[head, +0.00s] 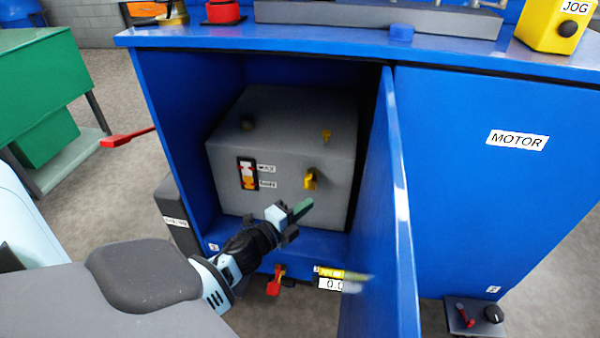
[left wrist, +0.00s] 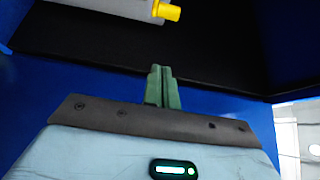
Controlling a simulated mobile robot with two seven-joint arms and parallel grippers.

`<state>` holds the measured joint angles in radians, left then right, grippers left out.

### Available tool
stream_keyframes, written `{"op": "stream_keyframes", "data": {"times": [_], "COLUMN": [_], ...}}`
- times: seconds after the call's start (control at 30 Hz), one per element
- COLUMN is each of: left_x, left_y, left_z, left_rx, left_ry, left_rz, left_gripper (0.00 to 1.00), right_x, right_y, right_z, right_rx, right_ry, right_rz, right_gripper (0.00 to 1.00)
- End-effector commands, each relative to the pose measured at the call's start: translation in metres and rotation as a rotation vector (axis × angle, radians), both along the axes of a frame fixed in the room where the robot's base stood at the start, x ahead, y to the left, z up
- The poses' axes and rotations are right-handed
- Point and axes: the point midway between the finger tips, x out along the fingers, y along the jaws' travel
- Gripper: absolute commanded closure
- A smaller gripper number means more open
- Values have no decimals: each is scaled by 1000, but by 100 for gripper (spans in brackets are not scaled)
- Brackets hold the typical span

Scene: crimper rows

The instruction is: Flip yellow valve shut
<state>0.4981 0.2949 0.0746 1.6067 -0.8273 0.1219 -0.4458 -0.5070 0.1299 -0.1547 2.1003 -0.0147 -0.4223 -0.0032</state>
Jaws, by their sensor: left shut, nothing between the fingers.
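The yellow valve (head: 311,180) is a small handle on the front of a grey box (head: 285,205) inside the open blue cabinet. My left gripper (head: 302,208) has green fingertips pressed together with nothing between them. It is in front of the box, a little below the valve in the picture, and looks apart from it. In the left wrist view the shut fingers (left wrist: 162,88) point toward the dark cabinet inside, and a yellow part (left wrist: 167,11) on the grey box shows at the top edge. My right gripper is not in view.
The open blue door (head: 385,200) stands just right of the left gripper. The cabinet's left wall (head: 175,110) bounds the other side. A red lever (head: 127,137) sticks out at the left. A red-handled part (head: 275,281) sits below the cabinet floor. A second small yellow part (head: 326,135) is higher on the box.

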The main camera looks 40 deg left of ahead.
Motion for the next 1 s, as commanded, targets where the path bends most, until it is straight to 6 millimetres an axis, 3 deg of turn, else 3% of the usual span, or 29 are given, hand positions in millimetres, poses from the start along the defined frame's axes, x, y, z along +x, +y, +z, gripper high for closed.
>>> {"op": "stream_keyframes", "data": {"times": [0.43, 0.7, 1.0], "left_x": [75, 63, 61], "left_y": [-4, 29, 35], "left_z": [0, -1, 0], "left_rx": [0, 1, -1], "left_ry": [-1, 2, 0], "left_rz": [0, 0, 0], "left_gripper": [100, 100, 100], "right_x": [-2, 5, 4], "right_y": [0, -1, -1], "right_z": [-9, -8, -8], "right_rx": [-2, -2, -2], "right_ry": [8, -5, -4], "right_rz": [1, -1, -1], "right_gripper": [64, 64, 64]}}
